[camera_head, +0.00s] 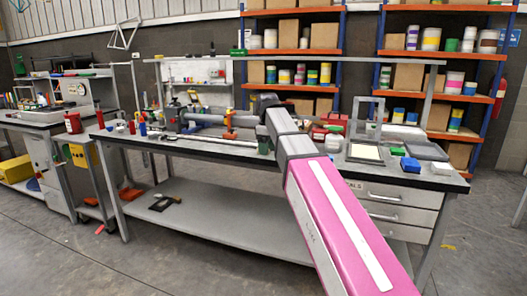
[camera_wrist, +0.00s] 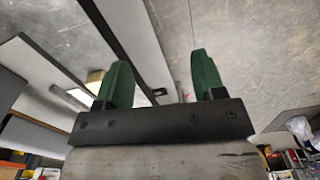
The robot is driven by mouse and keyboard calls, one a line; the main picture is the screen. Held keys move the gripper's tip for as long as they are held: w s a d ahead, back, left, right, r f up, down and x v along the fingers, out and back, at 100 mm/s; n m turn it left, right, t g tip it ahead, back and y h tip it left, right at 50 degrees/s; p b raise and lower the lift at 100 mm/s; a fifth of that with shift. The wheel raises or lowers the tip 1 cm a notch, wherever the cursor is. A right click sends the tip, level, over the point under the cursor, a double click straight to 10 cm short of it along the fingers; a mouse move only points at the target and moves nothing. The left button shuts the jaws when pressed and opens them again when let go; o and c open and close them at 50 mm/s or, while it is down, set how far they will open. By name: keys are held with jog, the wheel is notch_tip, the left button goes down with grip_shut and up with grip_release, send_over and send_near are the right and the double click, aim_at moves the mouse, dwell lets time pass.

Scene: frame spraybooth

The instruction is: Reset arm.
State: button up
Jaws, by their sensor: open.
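My gripper (camera_wrist: 160,68) shows in the wrist view with its two green fingers spread apart. Nothing is held between them. Behind the fingers I see a grey surface and a long dark edge running diagonally. In the head view my pink and grey arm (camera_head: 335,215) reaches up from the lower right over the long workbench (camera_head: 215,150). Its grey far part bends to the left above the bench. I cannot clearly make out the fingers there among the clutter.
A black and yellow tool (camera_head: 165,202) lies on the bench's lower shelf. A blue box (camera_head: 411,165) and a framed panel (camera_head: 365,152) sit at the right end, above drawers (camera_head: 395,197). Shelving with cans (camera_head: 430,40) stands behind. Grey floor (camera_head: 150,265) is open in front.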

jog(key=s+d+f+m, duration=0.3)
jog(key=d+f, duration=0.1)
jog(key=f, duration=0.7)
jog(key=s+d+f+m, duration=0.3)
jog(key=d+f, duration=0.2)
jog(key=f, duration=0.6)
jog(key=s+d+f+m, duration=0.3)
jog(key=s+f, duration=0.3)
jog(key=f, duration=0.2)
jog(key=s+d+f+m, duration=0.3)
jog(key=s+d+f, duration=0.2)
jog(key=f, duration=0.4)
jog(key=shift+s+d+f, duration=0.15)
jog(key=shift+s, duration=0.55)
